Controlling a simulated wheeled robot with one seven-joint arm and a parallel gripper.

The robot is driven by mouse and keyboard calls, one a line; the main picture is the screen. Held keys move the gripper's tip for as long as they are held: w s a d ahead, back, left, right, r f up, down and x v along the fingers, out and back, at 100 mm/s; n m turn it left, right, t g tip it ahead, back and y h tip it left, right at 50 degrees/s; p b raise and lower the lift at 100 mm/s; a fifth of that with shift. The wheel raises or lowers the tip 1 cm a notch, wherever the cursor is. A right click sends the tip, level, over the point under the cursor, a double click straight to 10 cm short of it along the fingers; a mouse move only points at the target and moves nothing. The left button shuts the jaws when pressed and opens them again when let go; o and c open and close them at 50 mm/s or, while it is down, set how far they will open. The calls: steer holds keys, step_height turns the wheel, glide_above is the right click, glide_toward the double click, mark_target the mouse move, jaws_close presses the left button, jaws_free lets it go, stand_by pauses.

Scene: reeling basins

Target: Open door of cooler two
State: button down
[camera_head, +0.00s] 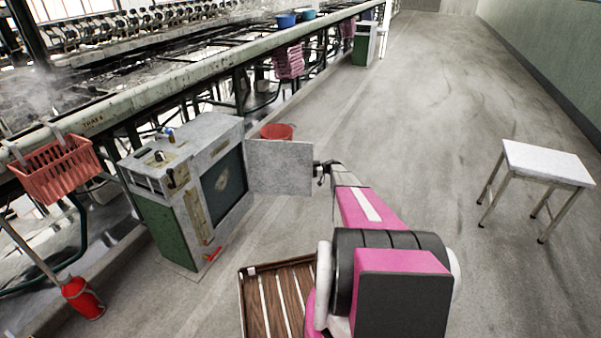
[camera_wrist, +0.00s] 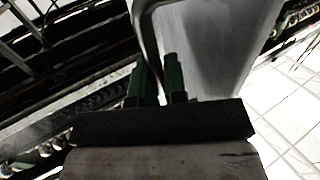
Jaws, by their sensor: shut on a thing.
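The near cooler (camera_head: 185,180) is a grey and green cabinet beside the long reeling machine. Its door (camera_head: 280,167), a pale grey panel, stands swung wide out from the cabinet, and the dark opening (camera_head: 224,187) shows. My gripper (camera_head: 322,171) is at the door's outer edge. In the wrist view, the green fingers of my gripper (camera_wrist: 161,80) are close around a curved grey handle (camera_wrist: 146,22), with the door panel (camera_wrist: 215,45) behind it. The fingers partly hide the grip. No number is legible on the cooler.
A second green and grey cabinet (camera_head: 365,44) stands farther along the machine. A red basin (camera_head: 277,131) is on the floor behind the door. A red basket (camera_head: 56,165) hangs at left above a red extinguisher-like object (camera_head: 82,297). A white table (camera_head: 546,162) stands at right; the aisle between is clear.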

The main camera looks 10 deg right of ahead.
steer(key=shift+d, duration=0.1)
steer(key=c, duration=1.2)
jaws_free()
steer(key=d, duration=0.3)
steer(key=s+d, duration=0.1)
steer(key=d, duration=0.3)
steer(key=s+d, duration=0.1)
steer(key=d, duration=0.2)
steer(key=shift+d, duration=0.3)
